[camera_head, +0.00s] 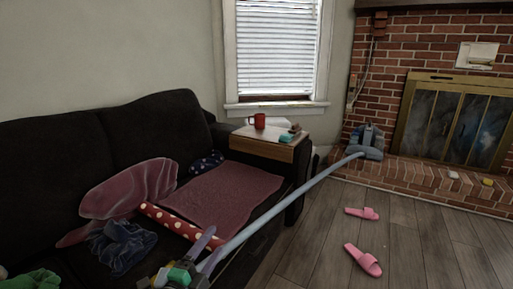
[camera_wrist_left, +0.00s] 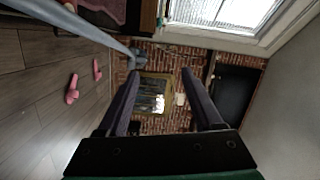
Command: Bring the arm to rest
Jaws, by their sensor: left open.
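My left gripper (camera_head: 214,243) is at the bottom of the head view, in front of the dark sofa (camera_head: 60,135). In the left wrist view its two dark fingers (camera_wrist_left: 160,74) stand apart with nothing between them. The fireplace (camera_wrist_left: 152,95) shows beyond the gap. A light blue vacuum tube (camera_head: 290,200) runs close beside the gripper in the head view; in the wrist view (camera_wrist_left: 85,32) it lies left of the fingers. Whether it touches the arm cannot be told. My right gripper is not in view.
The sofa holds a red mat (camera_head: 225,190), a polka-dot roll (camera_head: 165,219) and crumpled cloths. A red mug (camera_head: 259,121) stands on the wooden armrest tray (camera_head: 262,147). The vacuum (camera_head: 366,142) rests on the brick hearth. Pink slippers (camera_head: 363,260) lie on otherwise clear floor.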

